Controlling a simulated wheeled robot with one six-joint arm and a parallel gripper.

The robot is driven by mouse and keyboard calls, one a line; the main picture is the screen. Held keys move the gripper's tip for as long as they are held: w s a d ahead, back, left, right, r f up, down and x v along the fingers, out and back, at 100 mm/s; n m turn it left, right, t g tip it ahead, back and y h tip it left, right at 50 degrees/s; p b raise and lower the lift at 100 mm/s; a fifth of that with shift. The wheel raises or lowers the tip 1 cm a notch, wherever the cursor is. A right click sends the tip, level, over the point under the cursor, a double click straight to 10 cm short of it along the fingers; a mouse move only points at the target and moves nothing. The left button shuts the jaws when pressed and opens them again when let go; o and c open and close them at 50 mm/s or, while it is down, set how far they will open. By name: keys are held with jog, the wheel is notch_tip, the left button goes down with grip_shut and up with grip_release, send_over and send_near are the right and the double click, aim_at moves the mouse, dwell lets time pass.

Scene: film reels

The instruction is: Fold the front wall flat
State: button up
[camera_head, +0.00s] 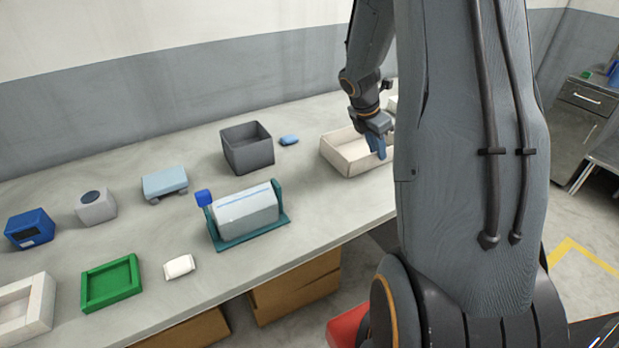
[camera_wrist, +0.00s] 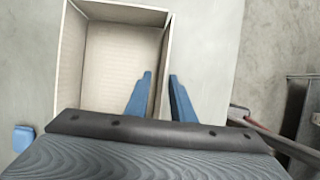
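A cream open-topped box (camera_head: 341,163) stands on the table in the head view, its walls upright where they show. The box also fills the upper left of the wrist view (camera_wrist: 120,14). Its front wall (camera_wrist: 167,50) runs up the wrist view between my two blue fingers. My gripper (camera_wrist: 160,73) is open, with one finger over the inside of the box and the other outside the wall. I cannot tell whether either finger touches the wall. My gripper shows in the head view (camera_head: 378,151) at the front right of the box. My arm hides the box's right end there.
A dark grey bin (camera_head: 248,155) and a small blue object (camera_head: 289,140) lie left of the box. A teal stand (camera_head: 255,228) holding a grey block is nearer the front. The table's front edge is close to the box. Bare table lies between box and stand.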

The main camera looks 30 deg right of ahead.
jog(key=v, duration=0.6)
jog(key=s+a+m+y, duration=0.1)
jog(key=s+a+m, duration=0.3)
jog(key=a, duration=0.4)
jog(key=s+a+m+y, duration=0.1)
jog(key=s+a+m, duration=0.2)
jog(key=a+m, duration=0.3)
jog(key=s+a+r+m+t+y, duration=0.1)
jog(key=s+a+m, duration=0.3)
jog(key=a, duration=0.7)
jog(key=shift+s+a+m+y, duration=0.3)
jog(key=shift+s+m+y, duration=0.1)
jog(key=shift+m, duration=0.2)
jog(key=shift+r, duration=0.1)
jog(key=s+a+m, duration=0.3)
jog(key=s+a, duration=0.1)
jog(key=shift+a+f+m+y, duration=0.1)
jog(key=shift+f+m+y, duration=0.1)
jog(key=shift+m+y, duration=0.2)
